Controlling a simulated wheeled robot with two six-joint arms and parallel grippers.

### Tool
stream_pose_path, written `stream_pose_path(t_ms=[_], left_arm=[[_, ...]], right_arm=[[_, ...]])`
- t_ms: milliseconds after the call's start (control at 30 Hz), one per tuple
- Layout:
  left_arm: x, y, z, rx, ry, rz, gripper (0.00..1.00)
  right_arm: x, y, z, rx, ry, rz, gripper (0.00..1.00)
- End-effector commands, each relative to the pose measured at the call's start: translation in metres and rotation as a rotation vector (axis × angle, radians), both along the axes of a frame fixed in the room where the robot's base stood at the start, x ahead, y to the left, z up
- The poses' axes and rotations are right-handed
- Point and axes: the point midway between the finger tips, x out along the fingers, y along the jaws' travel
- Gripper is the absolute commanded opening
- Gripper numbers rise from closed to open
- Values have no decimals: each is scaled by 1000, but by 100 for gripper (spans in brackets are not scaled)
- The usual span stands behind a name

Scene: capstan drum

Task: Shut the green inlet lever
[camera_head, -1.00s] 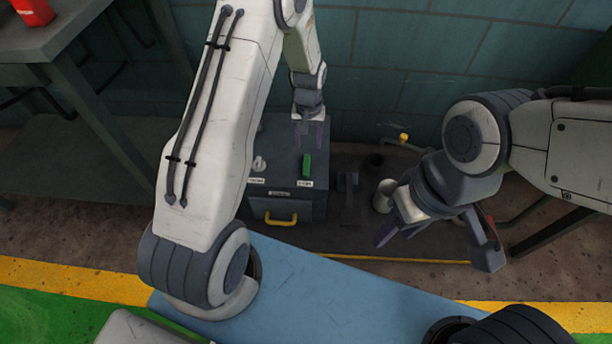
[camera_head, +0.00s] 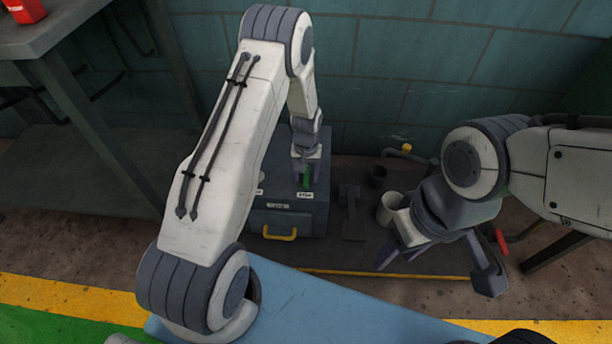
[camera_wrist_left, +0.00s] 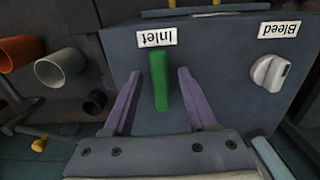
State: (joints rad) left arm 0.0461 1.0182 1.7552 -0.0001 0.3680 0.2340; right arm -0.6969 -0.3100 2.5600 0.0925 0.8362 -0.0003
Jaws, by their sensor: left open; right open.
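The green inlet lever (camera_wrist_left: 160,80) stands on top of a dark grey box (camera_wrist_left: 215,60), below the "Inlet" label (camera_wrist_left: 157,37) in the left wrist view. In the head view the lever (camera_head: 306,178) is partly hidden by my left gripper (camera_head: 306,172). My left gripper, also seen in the wrist view (camera_wrist_left: 158,88), is open, with its purple fingers on either side of the lever and gaps showing on both sides. My right gripper (camera_head: 436,262) is open and empty, off to the right of the box, near the floor tray.
A pale "Bleed" knob (camera_wrist_left: 270,72) sits beside the lever on the box. A yellow drawer handle (camera_head: 280,234) is on its front. A white cup-like pipe (camera_head: 390,206) and a yellow-tipped valve (camera_head: 406,148) are to the right. A grey table (camera_head: 60,40) stands left.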

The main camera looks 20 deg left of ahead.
Motion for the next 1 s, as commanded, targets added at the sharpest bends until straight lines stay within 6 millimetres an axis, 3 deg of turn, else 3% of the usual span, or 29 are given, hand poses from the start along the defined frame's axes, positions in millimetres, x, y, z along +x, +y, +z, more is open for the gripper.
stream_pose_path(t_ms=[133, 200, 300, 1000], left_arm=[[0, 0, 0, 0, 0, 0, 57], [0, 0, 0, 0, 0, 0, 31], [0, 0, 0, 0, 0, 0, 0], [0, 0, 1, 0, 0, 0, 0]], right_arm=[[0, 0, 0, 0, 0, 0, 50], [0, 0, 0, 0, 0, 0, 50], [0, 0, 0, 0, 0, 0, 50], [0, 0, 0, 0, 0, 0, 50]])
